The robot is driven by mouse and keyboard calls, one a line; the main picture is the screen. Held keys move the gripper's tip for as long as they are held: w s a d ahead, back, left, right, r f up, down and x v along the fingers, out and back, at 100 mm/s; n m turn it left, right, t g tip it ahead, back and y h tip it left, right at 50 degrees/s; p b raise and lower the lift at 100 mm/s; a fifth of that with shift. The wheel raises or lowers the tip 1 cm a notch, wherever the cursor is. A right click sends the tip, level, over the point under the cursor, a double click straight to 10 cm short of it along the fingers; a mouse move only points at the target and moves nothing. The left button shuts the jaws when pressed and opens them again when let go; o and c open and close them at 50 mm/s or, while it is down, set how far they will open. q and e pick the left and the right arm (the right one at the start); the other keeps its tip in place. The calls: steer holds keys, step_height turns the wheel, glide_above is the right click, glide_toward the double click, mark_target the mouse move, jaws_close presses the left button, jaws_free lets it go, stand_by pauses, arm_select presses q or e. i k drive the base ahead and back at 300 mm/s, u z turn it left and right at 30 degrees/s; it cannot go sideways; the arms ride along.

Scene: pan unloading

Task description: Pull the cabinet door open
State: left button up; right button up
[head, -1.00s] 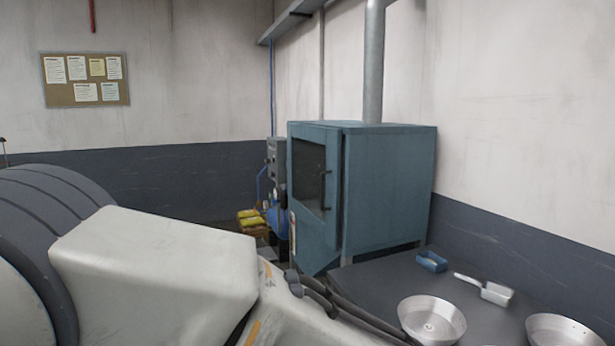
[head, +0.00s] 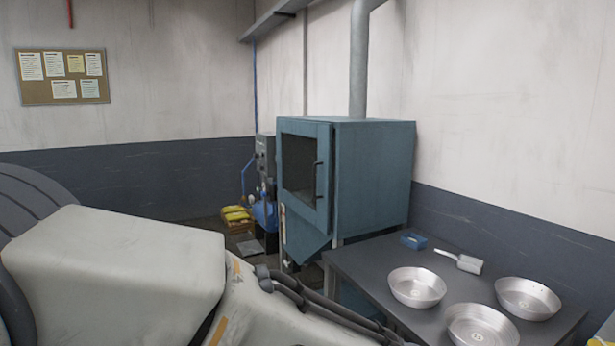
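The blue-green cabinet (head: 375,178) stands against the right wall on legs, with a grey pipe rising from its top. Its door (head: 326,150) faces left and has a dark window (head: 299,165). A dark vertical handle (head: 317,180) is on the door's right side. The door looks shut, or nearly so. My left arm's white link fills the lower left and reaches toward the bottom middle. Neither gripper is in view, and nothing of mine shows touching the handle.
A dark table (head: 362,268) stands in front of the cabinet at the right. It carries several metal pans (head: 417,284), a metal scoop (head: 462,262) and a small blue tray (head: 413,240).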

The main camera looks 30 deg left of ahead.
mark_target(320, 217)
steer(key=u, duration=0.7)
steer(key=i, duration=0.45)
steer(key=u, duration=1)
steer(key=i, duration=2.4)
steer(key=z, duration=0.45)
